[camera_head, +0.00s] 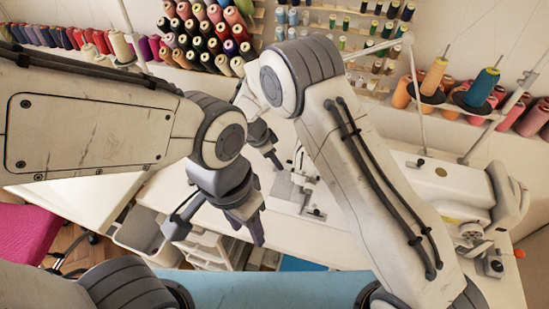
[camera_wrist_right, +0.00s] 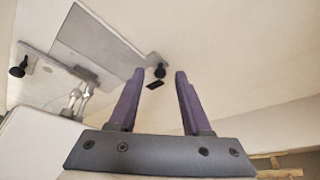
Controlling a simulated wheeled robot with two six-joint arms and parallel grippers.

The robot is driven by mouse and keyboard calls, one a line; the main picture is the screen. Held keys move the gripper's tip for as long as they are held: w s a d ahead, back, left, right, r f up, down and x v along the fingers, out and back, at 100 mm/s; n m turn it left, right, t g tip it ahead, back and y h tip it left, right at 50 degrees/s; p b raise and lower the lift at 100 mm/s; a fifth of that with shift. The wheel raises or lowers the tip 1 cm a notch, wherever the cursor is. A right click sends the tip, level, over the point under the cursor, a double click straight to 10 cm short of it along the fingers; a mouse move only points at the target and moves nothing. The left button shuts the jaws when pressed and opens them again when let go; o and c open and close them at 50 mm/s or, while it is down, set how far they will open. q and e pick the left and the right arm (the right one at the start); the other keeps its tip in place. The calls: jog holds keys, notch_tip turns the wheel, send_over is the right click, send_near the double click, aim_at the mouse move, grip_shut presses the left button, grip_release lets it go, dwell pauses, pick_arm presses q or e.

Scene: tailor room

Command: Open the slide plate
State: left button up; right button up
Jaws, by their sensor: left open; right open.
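The slide plate (camera_wrist_right: 100,42) is a flat grey plate set in the pale sewing table, in the upper left of the right wrist view. In the head view the grey plate (camera_head: 284,188) lies beside the needle area of the white sewing machine (camera_head: 455,190). My right gripper (camera_wrist_right: 159,74) is open and empty, its purple fingers apart near the plate's corner, beside a small dark knob (camera_wrist_right: 160,71); contact cannot be told. My left gripper (camera_head: 250,230) is open and lower, in front of the table.
Thread spools (camera_head: 205,35) fill racks on the back wall. Large cones (camera_head: 480,87) stand behind the machine. A grey bin (camera_head: 140,230) and drawers are below the table at left, with a pink seat (camera_head: 28,232). My right arm covers part of the machine.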

grip_shut()
dwell(1.4)
